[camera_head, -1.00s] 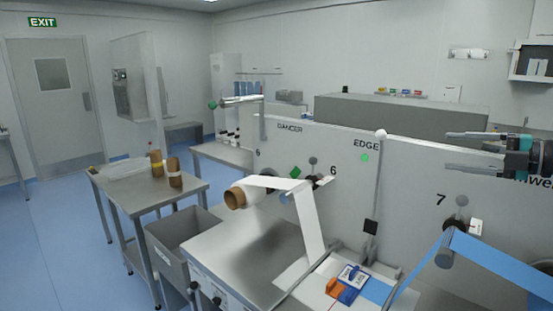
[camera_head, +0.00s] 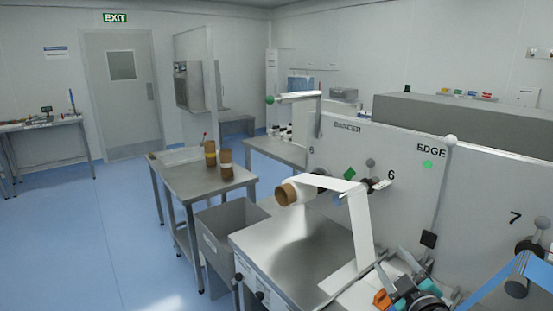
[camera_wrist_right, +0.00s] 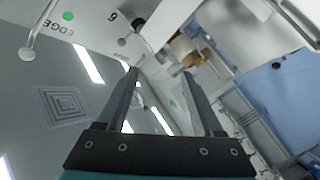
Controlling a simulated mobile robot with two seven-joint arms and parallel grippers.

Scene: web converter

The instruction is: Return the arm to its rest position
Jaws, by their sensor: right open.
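My right gripper (camera_head: 392,264) shows at the lower right of the head view, in front of the white machine panel and over the front worktop. In the right wrist view its two long dark fingers (camera_wrist_right: 160,73) stand apart with nothing between them. My left gripper is in neither view. An orange block (camera_head: 382,299) lies on the worktop, partly hidden by the gripper.
The machine panel (camera_head: 400,172) stands behind the gripper. A blue web (camera_head: 500,278) runs at the far right. A grey bin (camera_head: 228,236) and a steel side table (camera_head: 195,181) with brown cores (camera_head: 225,165) stand left of the machine. The blue floor (camera_head: 90,230) is clear at left.

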